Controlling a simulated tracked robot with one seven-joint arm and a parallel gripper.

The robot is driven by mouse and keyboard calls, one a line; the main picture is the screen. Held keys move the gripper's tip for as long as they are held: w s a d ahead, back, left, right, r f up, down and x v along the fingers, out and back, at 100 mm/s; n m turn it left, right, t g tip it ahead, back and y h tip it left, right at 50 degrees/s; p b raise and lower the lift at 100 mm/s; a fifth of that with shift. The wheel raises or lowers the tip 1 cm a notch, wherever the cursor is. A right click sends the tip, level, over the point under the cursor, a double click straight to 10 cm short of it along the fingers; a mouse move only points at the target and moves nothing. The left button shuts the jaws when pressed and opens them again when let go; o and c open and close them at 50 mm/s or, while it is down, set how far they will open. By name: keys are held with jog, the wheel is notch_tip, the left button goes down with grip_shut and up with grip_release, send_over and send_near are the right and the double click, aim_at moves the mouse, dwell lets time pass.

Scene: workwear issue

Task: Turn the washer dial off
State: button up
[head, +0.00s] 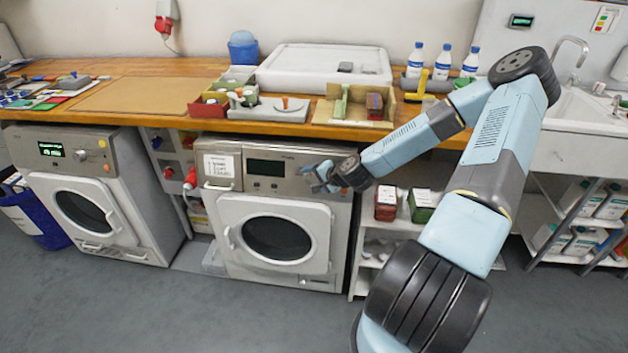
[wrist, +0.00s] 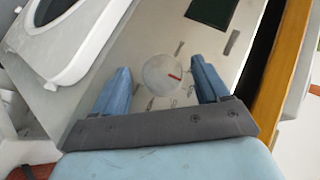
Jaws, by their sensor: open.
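The washer (head: 215,240) is the front-loading machine under the middle of the counter, with a round door and a dark display (head: 265,168). In the wrist view its round pale dial (wrist: 155,80) carries a red pointer mark aimed to the right of the picture. Small marks surround the dial. My gripper (head: 318,180) is open in front of the panel's right end and hides the dial in the head view. In the wrist view my blue fingers (wrist: 161,67) stand on either side of the dial, with gaps visible; I cannot tell their depth from it.
A second machine (head: 145,215) with a lit display stands at left. The wooden counter's edge (wrist: 283,70) runs close to my right finger. Trays and boxes (head: 268,112) sit on the counter above. A shelf with red and green boxes (head: 424,203) stands right of the washer.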

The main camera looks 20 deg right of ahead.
jog(key=v, duration=1.3)
jog(key=shift+s+r, duration=0.15)
jog(key=shift+s, duration=0.05)
jog(key=shift+d, duration=0.1)
jog(key=s+a+r+n+g+h, duration=0.1)
jog(key=s+a+r+n, duration=0.1)
jog(key=s+r, duration=0.6)
jog(key=s+a+r+n+g+h, duration=0.1)
jog(key=s+r+n, duration=0.4)
jog(key=r, duration=0.9)
jog(key=s+a+r+n+g+h, duration=0.2)
jog(key=s+a+r+n+h, duration=0.1)
jog(key=s+r, duration=0.8)
jog(key=shift+s+a+r, duration=0.25)
jog(key=shift+s+a, duration=0.15)
jog(key=shift+a, duration=0.05)
